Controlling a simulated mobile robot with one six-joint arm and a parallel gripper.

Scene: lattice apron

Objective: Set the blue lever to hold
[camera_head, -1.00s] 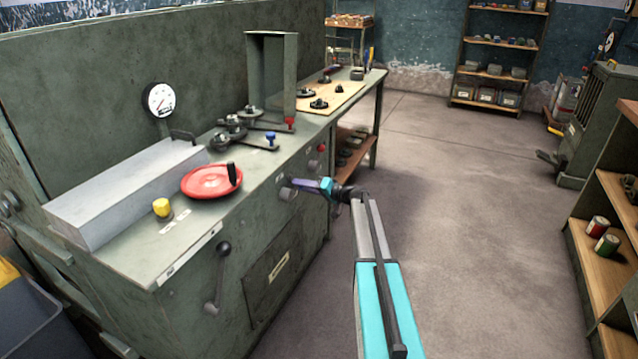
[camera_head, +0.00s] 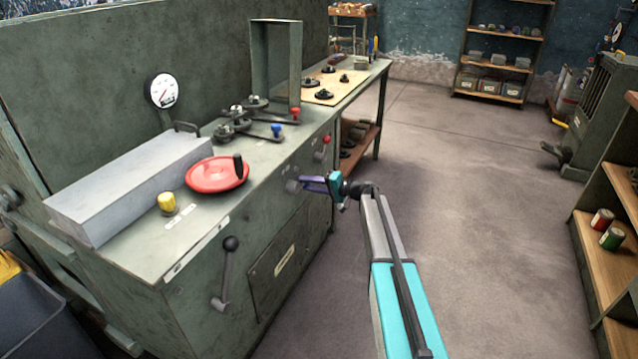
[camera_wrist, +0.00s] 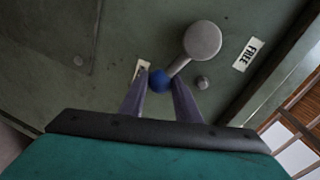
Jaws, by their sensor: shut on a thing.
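The blue lever shows in the wrist view as a round grey hub (camera_wrist: 202,40) with a short arm ending in a blue knob (camera_wrist: 160,79). My gripper (camera_wrist: 160,88) has its two fingers shut on the knob, one on each side. A label reading FREE (camera_wrist: 247,54) is on the panel to the right of the hub. A second pale label (camera_wrist: 141,70) lies close left of the knob, partly hidden by a finger; its text is unreadable. In the head view my gripper (camera_head: 314,183) is at the front face of the green cabinet, beside the grey hub (camera_head: 292,186).
A red-knobbed lever (camera_head: 326,139) is on the cabinet front beyond my gripper. A black-knobbed crank (camera_head: 226,270) is nearer. The top carries a red handwheel (camera_head: 217,175), a yellow knob (camera_head: 167,203) and another blue knob (camera_head: 276,129). The floor (camera_head: 470,230) to the right is clear.

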